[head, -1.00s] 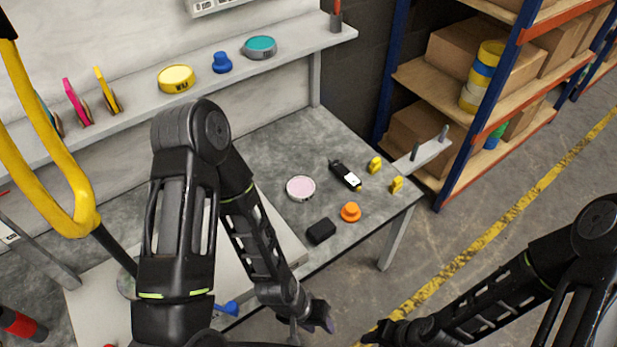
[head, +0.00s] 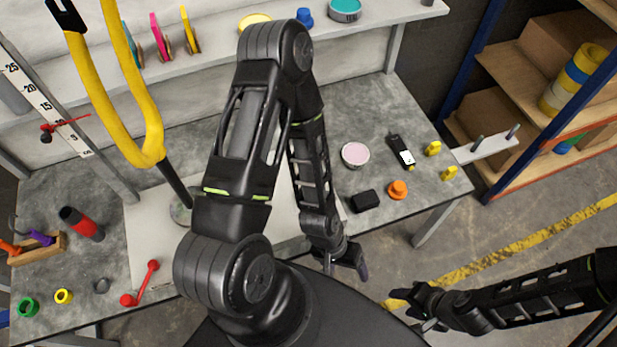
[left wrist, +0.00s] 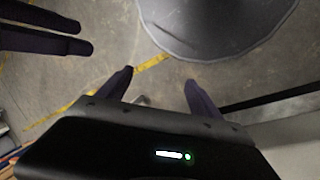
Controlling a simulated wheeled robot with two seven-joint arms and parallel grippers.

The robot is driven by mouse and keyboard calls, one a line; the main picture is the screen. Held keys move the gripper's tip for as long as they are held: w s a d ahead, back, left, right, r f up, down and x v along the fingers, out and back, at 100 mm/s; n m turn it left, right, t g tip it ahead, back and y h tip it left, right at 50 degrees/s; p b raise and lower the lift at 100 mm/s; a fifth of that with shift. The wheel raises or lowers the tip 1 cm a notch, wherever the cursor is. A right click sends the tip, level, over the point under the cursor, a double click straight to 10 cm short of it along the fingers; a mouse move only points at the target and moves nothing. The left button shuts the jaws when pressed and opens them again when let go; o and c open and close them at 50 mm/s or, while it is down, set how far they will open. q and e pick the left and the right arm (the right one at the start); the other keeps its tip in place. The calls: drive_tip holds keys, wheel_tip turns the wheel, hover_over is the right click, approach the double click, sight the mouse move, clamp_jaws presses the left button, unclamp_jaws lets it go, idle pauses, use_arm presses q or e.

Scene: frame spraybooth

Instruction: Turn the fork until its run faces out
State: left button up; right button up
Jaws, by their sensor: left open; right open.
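The yellow fork (head: 142,130) stands at the left in the head view, its two legs rising from a curved crown. A black tip shows on its left leg. Its dark stem (head: 176,184) goes down to a round grey base (head: 181,211) on a pale board (head: 150,240). My left arm hides part of this board. My left gripper (head: 350,272) is open and empty, out past the table's front edge, well right of the fork; its spread fingers show in the left wrist view (left wrist: 160,88). My right gripper (head: 398,301) is open and empty over the floor.
A red-handled crank (head: 140,283), a red-black cylinder (head: 80,223) and coloured rings (head: 64,296) lie at the table's left. A black block (head: 366,201), orange knob (head: 398,189) and pink disc (head: 355,154) sit right.

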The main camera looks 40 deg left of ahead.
use_arm(q)
drive_tip(key=w+a+r+n+p, duration=0.1)
drive_tip(key=w+a+r+n, duration=0.2)
drive_tip(key=a, duration=0.1)
drive_tip(key=w+a+r+n+p, duration=0.1)
drive_tip(key=w+a+r+n, duration=0.1)
drive_tip(key=w+a+n, duration=0.1)
drive_tip(key=w+a+r+n+p, duration=0.1)
drive_tip(key=w+a+r+n, duration=0.2)
drive_tip(key=w+a, duration=0.1)
drive_tip(key=shift+w+a+r+h, duration=0.1)
drive_tip(key=shift+a+r+h, duration=0.1)
drive_tip(key=shift+a, duration=0.25)
drive_tip(key=shift+w+a+r+h, duration=0.1)
drive_tip(key=shift+a+h, duration=0.1)
drive_tip(key=shift+a, duration=0.25)
drive_tip(key=w+a+r+n+g, duration=0.1)
drive_tip(key=a+r+n, duration=0.3)
drive_tip(key=a, duration=0.6)
drive_tip(key=shift+w+r+y, duration=0.15)
drive_tip(key=shift+r+y, duration=0.05)
drive_tip(key=shift+y, duration=0.1)
use_arm(e)
drive_tip(key=r, duration=0.5)
drive_tip(key=shift+s+d+r, duration=0.1)
drive_tip(key=shift+s+r, duration=0.05)
drive_tip(key=shift+s, duration=0.1)
